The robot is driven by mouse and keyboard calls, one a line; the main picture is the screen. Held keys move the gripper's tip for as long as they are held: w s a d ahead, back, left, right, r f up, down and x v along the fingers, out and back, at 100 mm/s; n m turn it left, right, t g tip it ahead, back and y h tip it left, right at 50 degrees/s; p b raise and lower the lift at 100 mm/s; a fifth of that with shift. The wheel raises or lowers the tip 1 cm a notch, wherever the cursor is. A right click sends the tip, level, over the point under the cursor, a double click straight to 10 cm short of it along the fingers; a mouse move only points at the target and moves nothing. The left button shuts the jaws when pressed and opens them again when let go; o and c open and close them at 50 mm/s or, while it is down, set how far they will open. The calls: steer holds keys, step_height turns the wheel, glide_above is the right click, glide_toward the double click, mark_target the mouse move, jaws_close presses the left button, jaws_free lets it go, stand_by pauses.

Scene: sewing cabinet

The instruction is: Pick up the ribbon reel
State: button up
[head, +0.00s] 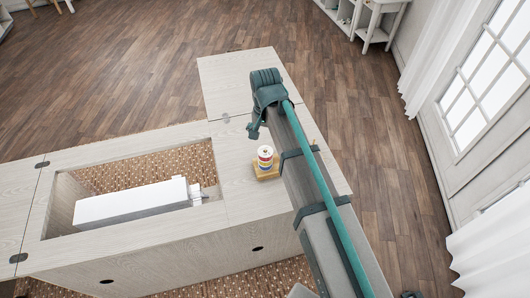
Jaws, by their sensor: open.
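What looks like the ribbon reel (265,154) is a small upright round thing with a white top and coloured bands. It stands at a yellowish wooden block (268,174) on the pale cabinet top, just left of my arm. My gripper (253,132) is open, above and a little behind the reel in the picture, and apart from it as far as I can tell. Only part of the gripper shows, since my arm hides the rest. Nothing shows between its fingers.
The pale wood cabinet top (234,190) has a recess at left holding a white sewing machine (130,203). A bare leaf (225,85) extends behind. Brown plank floor (130,75) surrounds it. A window wall with white curtains (425,65) is at right.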

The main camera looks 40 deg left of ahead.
mark_target(266, 149)
steer(key=shift+d+f+p, duration=0.15)
steer(key=shift+f+p, duration=1.05)
steer(key=shift+f, duration=2.05)
steer(key=shift+c, duration=0.4)
steer(key=c, duration=1)
